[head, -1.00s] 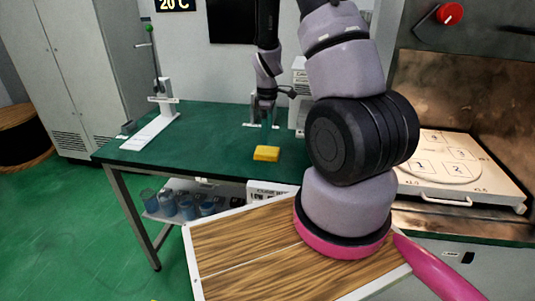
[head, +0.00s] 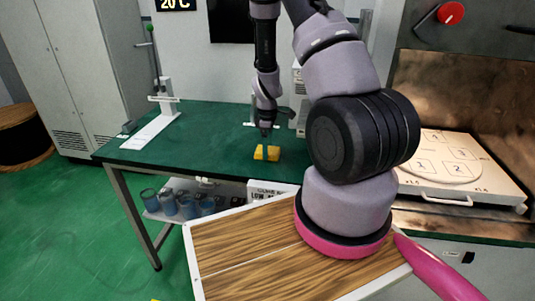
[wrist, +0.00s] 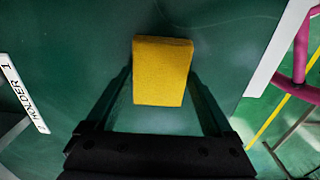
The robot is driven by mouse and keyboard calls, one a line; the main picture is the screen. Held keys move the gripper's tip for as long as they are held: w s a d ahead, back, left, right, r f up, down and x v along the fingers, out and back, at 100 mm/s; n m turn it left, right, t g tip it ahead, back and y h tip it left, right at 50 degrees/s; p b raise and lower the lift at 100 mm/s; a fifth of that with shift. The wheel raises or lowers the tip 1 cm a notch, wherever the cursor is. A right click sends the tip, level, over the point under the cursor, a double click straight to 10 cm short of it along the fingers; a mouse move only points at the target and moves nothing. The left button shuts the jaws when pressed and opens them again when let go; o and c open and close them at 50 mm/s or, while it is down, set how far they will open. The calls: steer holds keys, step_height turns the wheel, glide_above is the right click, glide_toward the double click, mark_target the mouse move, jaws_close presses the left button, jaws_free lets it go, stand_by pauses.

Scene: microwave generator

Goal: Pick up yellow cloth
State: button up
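The yellow cloth (head: 259,153), a folded rectangular block, lies on the green table (head: 210,142) near its front edge. In the wrist view the cloth (wrist: 162,70) lies ahead of and partly between the two finger tips. My gripper (head: 267,142) is just above the cloth in the head view, pointing down, and a dark finger covers part of it. In the wrist view my gripper (wrist: 160,88) is open, with one finger on each side of the cloth. A gap shows beside the near part of the cloth; I cannot tell whether the tips touch it.
A white stand with a green-knobbed lever (head: 160,105) is on the table's left. Blue cups (head: 178,206) stand on the shelf below. A white apparatus with a numbered round plate (head: 441,167) is at the right.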

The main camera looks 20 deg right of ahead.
steer(key=c, duration=0.4)
step_height(320, 180, up, 10)
stand_by(0.3)
